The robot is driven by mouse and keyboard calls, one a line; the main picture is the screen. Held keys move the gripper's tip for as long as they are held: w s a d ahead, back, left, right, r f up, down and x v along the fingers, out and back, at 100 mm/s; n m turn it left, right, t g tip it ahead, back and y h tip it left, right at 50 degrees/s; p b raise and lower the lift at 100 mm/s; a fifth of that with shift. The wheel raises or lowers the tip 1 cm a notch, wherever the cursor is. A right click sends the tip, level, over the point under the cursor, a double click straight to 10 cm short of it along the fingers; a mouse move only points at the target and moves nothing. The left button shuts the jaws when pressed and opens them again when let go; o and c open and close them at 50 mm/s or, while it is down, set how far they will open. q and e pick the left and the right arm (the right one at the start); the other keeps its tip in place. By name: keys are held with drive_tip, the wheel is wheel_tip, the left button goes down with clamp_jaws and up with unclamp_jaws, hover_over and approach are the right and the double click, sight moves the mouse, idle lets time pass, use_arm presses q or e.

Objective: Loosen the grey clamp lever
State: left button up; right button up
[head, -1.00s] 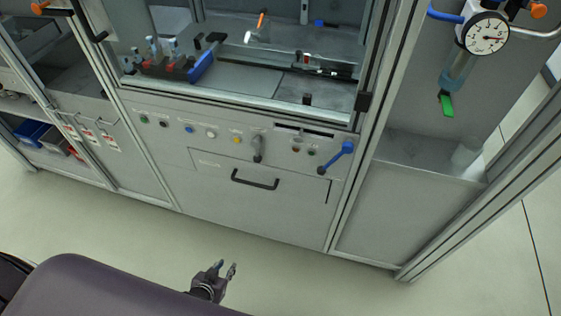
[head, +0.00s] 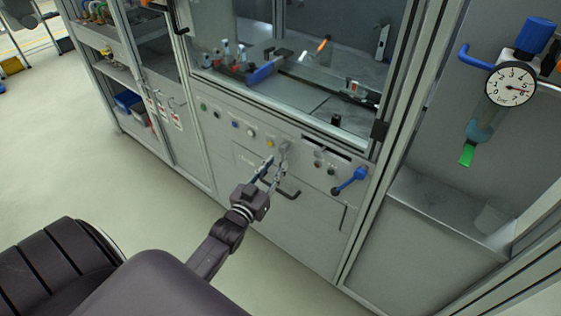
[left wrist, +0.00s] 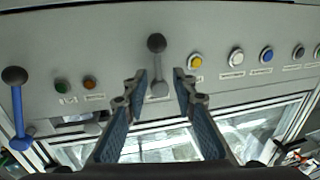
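The grey clamp lever (head: 284,149) is on the cabinet's front control panel. In the left wrist view the lever (left wrist: 158,62) has a dark round knob and a grey shaft with a round hub. Its knob hangs down; the wrist picture is upside down. My left gripper (head: 272,166) is in front of the panel, just short of the lever, and partly covers it in the head view. In the left wrist view the gripper (left wrist: 160,80) is open and empty, with the lever framed between its fingertips. I see no contact. My right gripper is out of view.
A blue lever (head: 350,180) is on the same panel, with small buttons between it and the grey one. A yellow button (left wrist: 195,62) is close on the other side. A black drawer handle (head: 284,190) is just below my gripper. Glass windows are above the panel.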

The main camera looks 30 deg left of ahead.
sight(283, 157)
use_arm(q)
drive_tip(key=shift+w, duration=1.4)
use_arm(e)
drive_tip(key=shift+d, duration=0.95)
use_arm(q)
drive_tip(key=shift+c, duration=0.2)
clamp_jaws()
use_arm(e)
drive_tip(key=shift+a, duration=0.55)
